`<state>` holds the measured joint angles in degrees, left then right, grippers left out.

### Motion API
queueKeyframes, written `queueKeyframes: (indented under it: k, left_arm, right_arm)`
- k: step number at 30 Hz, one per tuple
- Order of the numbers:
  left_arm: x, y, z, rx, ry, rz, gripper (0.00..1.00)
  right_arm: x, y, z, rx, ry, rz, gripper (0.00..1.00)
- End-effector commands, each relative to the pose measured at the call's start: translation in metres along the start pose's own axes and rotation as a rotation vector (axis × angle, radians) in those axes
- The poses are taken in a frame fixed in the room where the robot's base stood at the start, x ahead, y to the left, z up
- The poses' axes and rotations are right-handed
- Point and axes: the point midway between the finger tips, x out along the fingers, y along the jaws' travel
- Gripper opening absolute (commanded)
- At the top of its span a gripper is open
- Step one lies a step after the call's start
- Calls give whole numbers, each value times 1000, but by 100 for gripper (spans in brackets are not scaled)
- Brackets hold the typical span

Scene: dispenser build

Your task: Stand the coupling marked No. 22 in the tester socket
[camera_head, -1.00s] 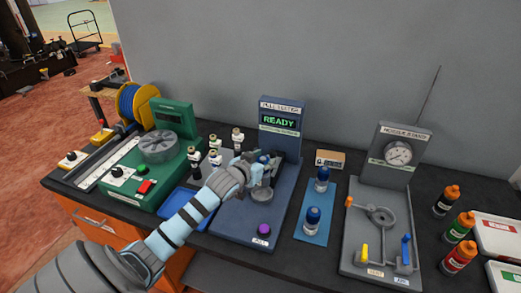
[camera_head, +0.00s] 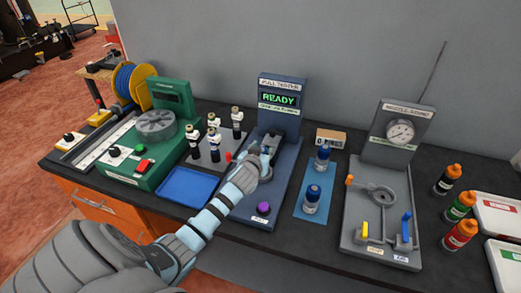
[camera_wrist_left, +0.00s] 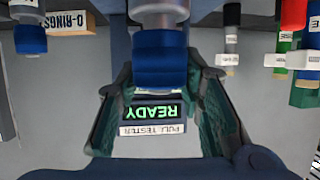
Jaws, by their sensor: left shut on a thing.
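My left gripper (camera_head: 264,158) is over the pull tester and shut on a coupling with a blue collar (camera_wrist_left: 160,62). In the left wrist view the coupling sits between the two green-padded fingers. I cannot read a number on it. The pull tester (camera_head: 283,82) has a lit READY screen, seen upside down in the left wrist view (camera_wrist_left: 153,111). My gripper and wrist hide the socket, so I cannot tell whether the coupling touches it. My right gripper is not in view.
Left of the tester are several black-and-white pieces (camera_head: 214,147), an empty blue tray (camera_head: 187,185) and a green machine (camera_head: 155,160). A purple button (camera_head: 263,208) is at the tester's front. Right are an O-rings box (camera_head: 331,137), a nozzle stand (camera_head: 400,128) and bottles (camera_head: 458,234).

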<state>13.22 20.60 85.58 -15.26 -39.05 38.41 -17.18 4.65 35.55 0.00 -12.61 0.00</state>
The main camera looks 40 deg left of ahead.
Motion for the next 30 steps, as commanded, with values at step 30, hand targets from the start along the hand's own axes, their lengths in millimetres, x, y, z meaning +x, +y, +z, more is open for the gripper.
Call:
queueKeyframes:
  k: [30]
  left_arm:
    - [-3,0,-4,1,4,1,0]
  right_arm:
    - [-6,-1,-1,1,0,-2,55]
